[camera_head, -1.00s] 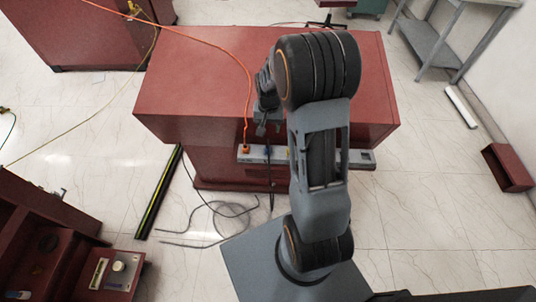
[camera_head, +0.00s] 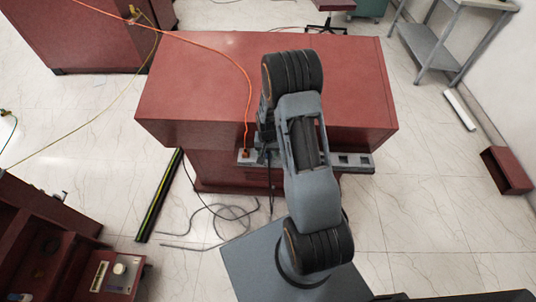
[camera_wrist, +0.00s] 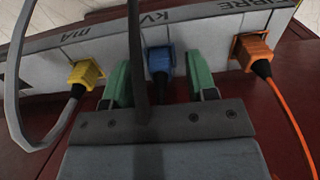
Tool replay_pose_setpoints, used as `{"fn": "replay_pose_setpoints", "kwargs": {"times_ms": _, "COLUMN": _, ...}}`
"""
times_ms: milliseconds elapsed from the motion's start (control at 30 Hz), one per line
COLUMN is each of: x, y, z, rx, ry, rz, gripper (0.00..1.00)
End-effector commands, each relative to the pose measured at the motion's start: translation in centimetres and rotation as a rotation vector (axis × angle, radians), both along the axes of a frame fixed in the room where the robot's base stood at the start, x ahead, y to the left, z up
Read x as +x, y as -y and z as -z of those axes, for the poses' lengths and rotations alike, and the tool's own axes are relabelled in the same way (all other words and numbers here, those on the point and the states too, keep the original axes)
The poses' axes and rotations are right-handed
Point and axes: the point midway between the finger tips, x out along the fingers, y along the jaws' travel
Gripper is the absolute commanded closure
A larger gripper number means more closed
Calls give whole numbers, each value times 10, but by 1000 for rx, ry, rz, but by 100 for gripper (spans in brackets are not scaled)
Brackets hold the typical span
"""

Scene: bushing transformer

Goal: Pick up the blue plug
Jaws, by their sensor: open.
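The blue plug (camera_wrist: 160,60) sits in the panel strip under the "kV" label in the wrist view. A dark cable runs from it toward my gripper. My gripper (camera_wrist: 157,70) is open, with one green-padded finger on each side of the blue plug. I see a small gap at each side; I cannot tell whether either finger touches it. In the head view my arm hides the blue plug and most of my gripper.
A yellow plug (camera_wrist: 86,72) and an orange plug (camera_wrist: 252,52) flank the blue one on the strip. A thick dark cable (camera_wrist: 134,50) crosses close before the wrist camera. The red cabinet (camera_head: 200,75) stands behind; loose cables (camera_head: 225,212) lie on the floor.

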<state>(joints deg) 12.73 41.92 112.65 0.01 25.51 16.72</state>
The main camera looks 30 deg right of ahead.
Motion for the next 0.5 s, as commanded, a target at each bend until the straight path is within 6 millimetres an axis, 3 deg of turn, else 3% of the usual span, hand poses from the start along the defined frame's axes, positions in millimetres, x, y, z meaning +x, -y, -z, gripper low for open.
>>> {"fn": "replay_pose_setpoints", "kwargs": {"times_ms": 133, "x": 0, "y": 0, "z": 10, "rx": 0, "ry": 0, "rz": 0, "gripper": 48}}
{"fn": "replay_pose_setpoints", "kwargs": {"times_ms": 367, "x": 0, "y": 0, "z": 12, "rx": 0, "ry": 2, "rz": 0, "gripper": 48}}
{"fn": "replay_pose_setpoints", "kwargs": {"times_ms": 500, "x": 0, "y": 0, "z": 12, "rx": 0, "ry": 1, "rz": 0, "gripper": 58}}
